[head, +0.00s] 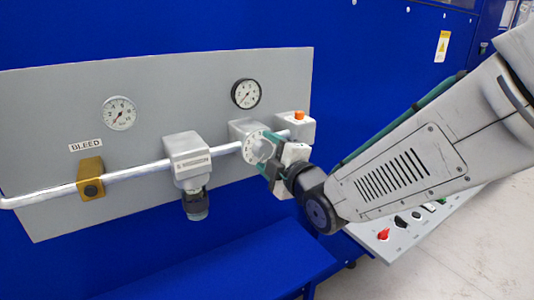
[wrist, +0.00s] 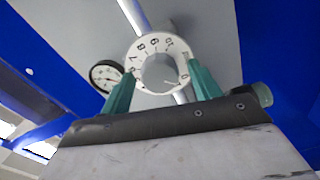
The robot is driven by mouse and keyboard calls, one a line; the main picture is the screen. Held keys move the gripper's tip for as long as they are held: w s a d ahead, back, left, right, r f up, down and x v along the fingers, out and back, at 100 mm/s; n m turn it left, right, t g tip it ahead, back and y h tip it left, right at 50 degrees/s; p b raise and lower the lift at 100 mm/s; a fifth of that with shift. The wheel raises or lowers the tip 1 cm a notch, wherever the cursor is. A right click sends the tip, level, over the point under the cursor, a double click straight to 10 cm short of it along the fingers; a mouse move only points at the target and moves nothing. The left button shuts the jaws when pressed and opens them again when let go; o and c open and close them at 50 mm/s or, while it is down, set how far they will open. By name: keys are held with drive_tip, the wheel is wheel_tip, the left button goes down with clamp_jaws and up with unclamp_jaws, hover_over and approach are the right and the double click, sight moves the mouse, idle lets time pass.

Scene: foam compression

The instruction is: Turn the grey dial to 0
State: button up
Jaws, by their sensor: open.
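The grey dial (head: 262,147) sits on a white numbered ring on a grey block on the panel, along the silver pipe. In the wrist view the dial (wrist: 160,72) shows as a grey knob inside the white scale ring (wrist: 137,50), with its lower edge close above my gripper. My gripper (head: 268,167) is at the dial's lower right in the head view and partly covers it. In the wrist view its two green fingers (wrist: 162,88) stand apart, on either side of the dial. I cannot tell whether they touch it. The dial's setting is too small to read surely.
The grey panel (head: 60,120) carries two gauges (head: 119,112) (head: 246,93), a brass BLEED block (head: 90,179), a regulator with a black knob (head: 195,205) and an orange button (head: 299,115). A blue ledge (head: 240,265) and a control box with a red knob (head: 383,235) lie below.

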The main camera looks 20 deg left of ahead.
drive_tip(key=v, duration=0.7)
drive_tip(key=shift+d, duration=0.15)
drive_tip(key=shift+s, duration=0.15)
wheel_tip(320, 180, down, 8)
drive_tip(key=d+m+g+h, duration=0.2)
drive_tip(key=m+h, duration=0.2)
drive_tip(key=s+d+f+m+g+h, duration=0.3)
drive_tip(key=d+m+h, duration=0.3)
drive_tip(key=d, duration=0.5)
drive_tip(key=s+d+r+m+g+h, duration=0.2)
drive_tip(key=s+d+r+m, duration=0.2)
drive_tip(key=d, duration=0.9)
drive_tip(key=s+d+r+m+g+h, duration=0.1)
drive_tip(key=s+d+r+m+g, duration=0.2)
drive_tip(key=s+d+m, duration=0.8)
drive_tip(key=s+d+r, duration=0.1)
drive_tip(key=s, duration=0.2)
drive_tip(key=shift+d+h, duration=0.4)
drive_tip(key=shift+s, duration=0.15)
